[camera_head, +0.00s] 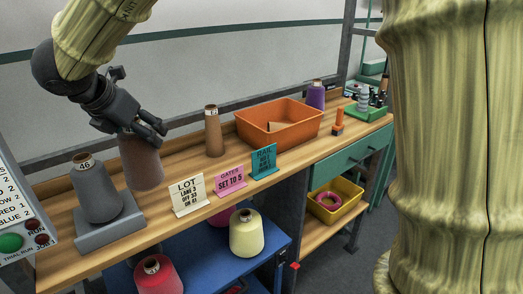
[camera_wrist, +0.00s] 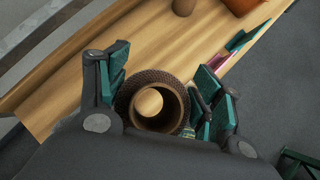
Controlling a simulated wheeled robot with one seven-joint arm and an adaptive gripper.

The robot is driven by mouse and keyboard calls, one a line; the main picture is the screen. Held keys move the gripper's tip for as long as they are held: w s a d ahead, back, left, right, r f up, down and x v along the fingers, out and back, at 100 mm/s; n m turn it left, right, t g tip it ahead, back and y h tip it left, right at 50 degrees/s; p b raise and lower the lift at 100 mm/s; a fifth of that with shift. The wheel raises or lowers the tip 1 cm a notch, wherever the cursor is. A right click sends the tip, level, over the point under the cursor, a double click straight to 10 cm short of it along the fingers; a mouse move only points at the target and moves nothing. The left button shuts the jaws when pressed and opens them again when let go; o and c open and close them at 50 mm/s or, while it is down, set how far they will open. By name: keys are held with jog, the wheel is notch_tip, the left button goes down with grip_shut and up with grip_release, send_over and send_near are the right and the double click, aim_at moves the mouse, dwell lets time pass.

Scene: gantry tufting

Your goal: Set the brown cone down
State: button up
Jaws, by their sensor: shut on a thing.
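The brown cone (camera_head: 141,167) is upright in my gripper (camera_head: 143,130), over the wooden bench (camera_head: 180,158) between the grey cone and the label cards. My gripper is shut on its upper part. In the wrist view, the cone (camera_wrist: 125,100) is seen from above between the two teal-padded fingers (camera_wrist: 160,90). Light wood shows through its hollow core. Its lower end is at or just above the bench top; I cannot tell whether it touches.
A grey cone (camera_head: 97,192) sits on a grey stand at left. LOT (camera_head: 189,195), pink (camera_head: 230,180) and teal (camera_head: 263,162) cards line the front edge. A tan cone (camera_head: 214,135) and orange bin (camera_head: 262,132) stand behind.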

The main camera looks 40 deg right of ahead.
jog(key=f, duration=0.3)
jog(key=shift+w+a+f, duration=0.1)
jog(key=shift+w, duration=0.3)
jog(key=shift+d, duration=0.3)
jog(key=w+d+f+p, duration=0.1)
jog(key=w+d+p, duration=0.3)
jog(key=w+d, duration=0.7)
jog(key=shift+f, duration=0.15)
jog(key=shift+f+p, duration=0.75)
jog(key=shift+f, duration=1.05)
jog(key=shift+s, duration=0.15)
jog(key=o, duration=1.4)
jog(key=shift+f, duration=0.1)
jog(key=shift+o, duration=0.2)
jog(key=b+v, duration=0.2)
jog(key=v, duration=1)
jog(key=shift+b, duration=0.3)
